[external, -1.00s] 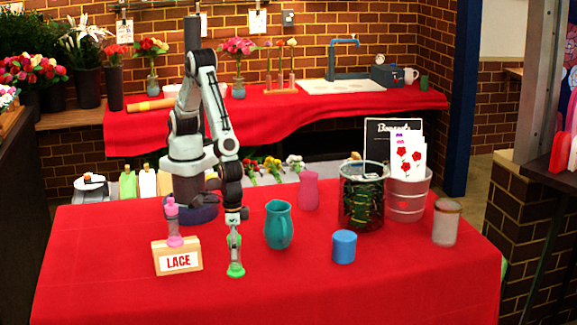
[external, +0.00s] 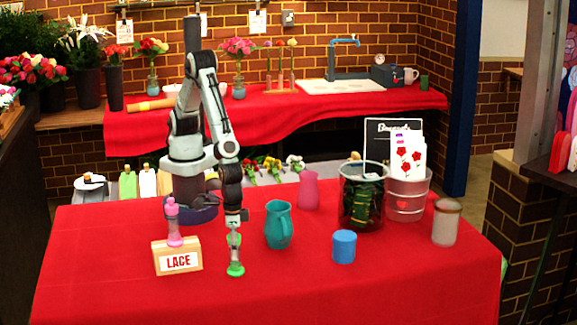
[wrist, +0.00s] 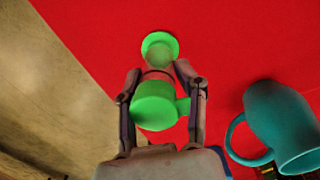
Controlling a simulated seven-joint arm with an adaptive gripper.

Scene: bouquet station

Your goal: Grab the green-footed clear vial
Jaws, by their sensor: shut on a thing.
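The clear vial (external: 235,256) has a green foot and a green upper part, and it stands upright at the front of the red table. My gripper (external: 234,226) is above it, pointing down, with its fingers around the vial's upper part. In the wrist view, my gripper (wrist: 163,100) is shut on the vial (wrist: 158,104), a finger on each side. The green foot shows beyond the fingertips. I cannot tell whether the foot touches the table.
A teal pitcher (external: 278,226) stands close to the right, and a blue cylinder (external: 344,246) stands farther right. To the left are a wooden block labelled LACE (external: 178,256) and a pink-topped vial (external: 172,222). The front of the red tablecloth (external: 330,295) is clear.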

